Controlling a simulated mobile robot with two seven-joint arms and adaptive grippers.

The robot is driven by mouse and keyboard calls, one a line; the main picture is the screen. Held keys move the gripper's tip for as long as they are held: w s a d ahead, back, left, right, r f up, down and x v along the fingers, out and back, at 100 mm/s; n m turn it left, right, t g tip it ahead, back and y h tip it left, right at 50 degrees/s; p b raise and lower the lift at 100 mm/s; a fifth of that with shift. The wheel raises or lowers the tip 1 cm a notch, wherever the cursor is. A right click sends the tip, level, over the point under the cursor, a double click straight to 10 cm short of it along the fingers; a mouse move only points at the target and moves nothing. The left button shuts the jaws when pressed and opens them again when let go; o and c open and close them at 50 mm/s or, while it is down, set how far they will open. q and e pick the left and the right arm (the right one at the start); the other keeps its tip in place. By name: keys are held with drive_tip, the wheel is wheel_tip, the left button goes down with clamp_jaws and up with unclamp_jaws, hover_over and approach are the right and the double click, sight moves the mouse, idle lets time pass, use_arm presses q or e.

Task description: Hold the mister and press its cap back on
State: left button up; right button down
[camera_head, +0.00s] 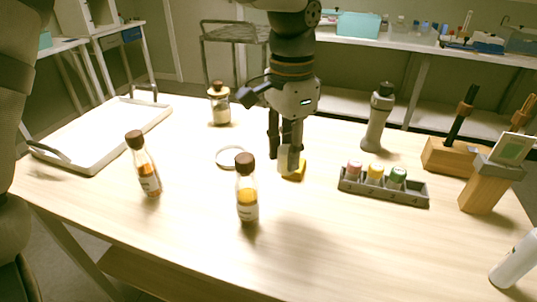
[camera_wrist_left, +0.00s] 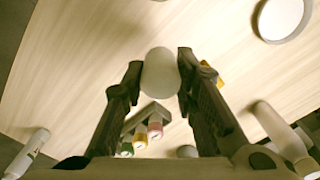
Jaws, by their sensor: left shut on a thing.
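My left gripper (camera_head: 289,152) points down above the middle of the table. It is shut on a smooth white rounded piece (camera_head: 287,160), which also shows between the fingers in the left wrist view (camera_wrist_left: 160,75). I cannot tell whether this piece is the mister or its cap. A white bottle (camera_head: 515,261) with a label stands at the right front edge, partly cut off by the frame. A grey-white bottle with a dark top (camera_head: 377,120) stands upright at the back right. My right gripper is not in view.
Amber bottles (camera_head: 149,179) (camera_head: 246,201) stand in front and left of the gripper. A grey rack (camera_head: 383,190) holds small capped vials. A white ring (camera_head: 231,157), jar (camera_head: 219,108), tray (camera_head: 100,140) and wooden holders (camera_head: 449,157) also surround it.

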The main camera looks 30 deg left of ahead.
use_arm(q)
drive_tip(key=s+d+r, duration=0.2)
drive_tip(key=s+d, duration=0.1)
drive_tip(key=d, duration=0.2)
drive_tip(key=shift+d+r, duration=0.25)
drive_tip(key=shift+r, duration=0.1)
